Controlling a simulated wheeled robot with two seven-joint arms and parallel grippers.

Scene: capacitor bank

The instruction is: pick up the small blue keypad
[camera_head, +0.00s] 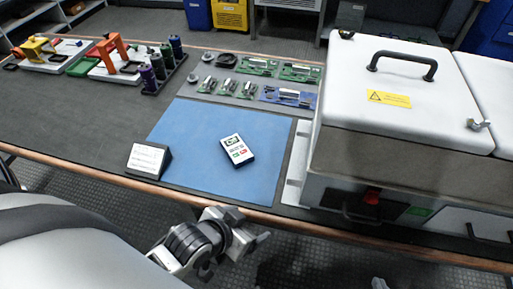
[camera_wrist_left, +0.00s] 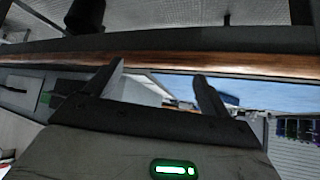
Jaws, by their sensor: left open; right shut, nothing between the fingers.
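The small keypad (camera_head: 237,150) lies flat on a blue mat (camera_head: 190,125) on the bench. It has a dark body and a pale face with a green screen and small green and red keys. My left gripper (camera_head: 248,226) is open and empty, low in front of the bench's front edge and apart from the keypad. In the left wrist view its two fingers (camera_wrist_left: 160,85) stand apart, with the bench's wooden edge beyond them. I cannot make out the keypad there. Only a tip of my right gripper (camera_head: 379,284) shows at the bottom edge; it is shut.
A small sloped sign (camera_head: 149,160) stands at the mat's left front corner. A large white-lidded cabinet (camera_head: 400,90) stands right of the mat. Green circuit boards (camera_head: 258,66) and dark bottles (camera_head: 158,66) sit behind. The mat around the keypad is clear.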

